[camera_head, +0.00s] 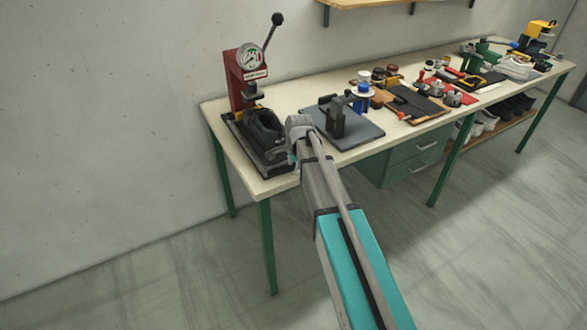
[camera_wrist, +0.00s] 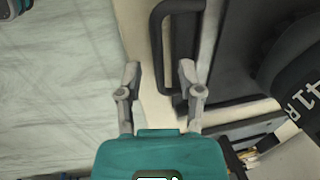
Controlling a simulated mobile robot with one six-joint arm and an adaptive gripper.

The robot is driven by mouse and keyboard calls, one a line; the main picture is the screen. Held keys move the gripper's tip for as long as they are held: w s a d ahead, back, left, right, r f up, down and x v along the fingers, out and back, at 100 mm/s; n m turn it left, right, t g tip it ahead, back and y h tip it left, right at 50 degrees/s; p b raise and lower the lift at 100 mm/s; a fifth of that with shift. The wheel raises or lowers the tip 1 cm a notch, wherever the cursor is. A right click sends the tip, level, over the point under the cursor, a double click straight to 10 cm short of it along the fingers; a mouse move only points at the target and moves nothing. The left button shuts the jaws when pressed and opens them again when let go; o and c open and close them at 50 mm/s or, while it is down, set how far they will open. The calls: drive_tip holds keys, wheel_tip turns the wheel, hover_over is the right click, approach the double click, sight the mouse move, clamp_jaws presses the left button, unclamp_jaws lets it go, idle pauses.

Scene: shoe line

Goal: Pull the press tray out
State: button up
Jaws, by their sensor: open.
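The dark press tray (camera_head: 285,166) sits under the red press (camera_head: 236,82) at the left end of the bench, with a black shoe (camera_head: 264,130) on it. In the wrist view the tray surface (camera_wrist: 228,75) is at the right, and the shoe (camera_wrist: 298,65) shows a "41 R" mark. The tray's black handle (camera_wrist: 158,50) sticks out over the bench edge. My gripper (camera_wrist: 158,68) is open, with the handle's outer bar between its fingertips in this view. Contact cannot be told. In the head view my arm and wrist hide the fingers and handle.
The pale bench top (camera_head: 290,95) runs back to the right. A dark plate with a grey fixture (camera_head: 337,118) stands right of my wrist. Tools and shoe parts lie farther along. Green drawers (camera_head: 405,160) hang beneath. The floor (camera_head: 150,280) in front is clear.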

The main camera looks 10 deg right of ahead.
drive_tip(key=shift+c, duration=0.2)
clamp_jaws()
idle(0.3)
